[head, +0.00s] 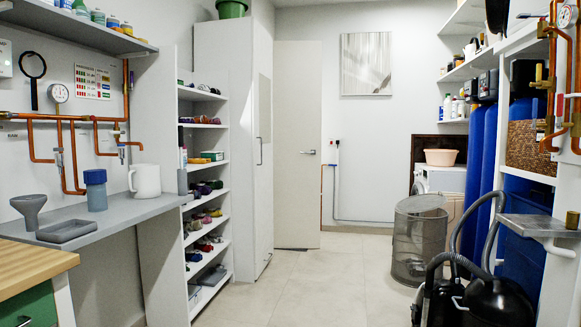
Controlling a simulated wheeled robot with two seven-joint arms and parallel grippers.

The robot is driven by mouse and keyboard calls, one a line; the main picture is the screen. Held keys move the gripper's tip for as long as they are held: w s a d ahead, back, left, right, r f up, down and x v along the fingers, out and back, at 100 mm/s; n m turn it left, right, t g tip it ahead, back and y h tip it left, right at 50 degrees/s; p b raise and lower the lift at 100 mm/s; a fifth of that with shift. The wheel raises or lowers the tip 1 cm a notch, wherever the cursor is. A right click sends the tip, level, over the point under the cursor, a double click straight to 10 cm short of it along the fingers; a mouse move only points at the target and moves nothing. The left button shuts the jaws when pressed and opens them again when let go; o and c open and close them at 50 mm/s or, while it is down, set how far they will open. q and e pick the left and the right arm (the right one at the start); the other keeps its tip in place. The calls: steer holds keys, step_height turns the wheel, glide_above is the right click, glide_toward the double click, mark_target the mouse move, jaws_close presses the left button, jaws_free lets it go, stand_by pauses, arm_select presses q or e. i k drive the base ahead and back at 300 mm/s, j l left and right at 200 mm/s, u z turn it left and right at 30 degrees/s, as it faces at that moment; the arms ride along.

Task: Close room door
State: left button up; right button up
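The room door (296,120) is a flat, pale panel near the middle of the head view, just right of the tall white cabinet. Its lever handle (309,152) sits near its right edge at mid height. The door's bottom edge lies nearer to me than the foot of the back wall, so the panel seems to stand out in front of that wall. Its left side is partly hidden by the cabinet. I cannot tell its exact angle or see its frame. Neither of my grippers is in view.
Pale floor (320,275) runs clear toward the door. A wire mesh bin (418,245) and black vacuum cleaner (490,300) stand right. A shoe shelf (207,170), tall cabinet (225,130) and grey counter (150,205) line the left. Blue vessels (484,170) stand right.

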mark_target(297, 107)
steer(key=i+j, duration=0.1)
steer(key=i, duration=1)
steer(key=i+j+z, duration=0.1)
steer(key=i+z, duration=0.15)
steer(key=i, duration=2.5)
steer(key=i+l+z, duration=0.1)
steer(key=i+z, duration=0.3)
steer(key=i, duration=0.2)
steer(key=i+z, duration=0.45)
steer(key=i, duration=0.15)
steer(key=i+j+z, duration=0.4)
steer(key=i, duration=0.15)
steer(key=i+j+z, duration=0.85)
steer(key=i+j, duration=0.15)
steer(key=j, duration=0.1)
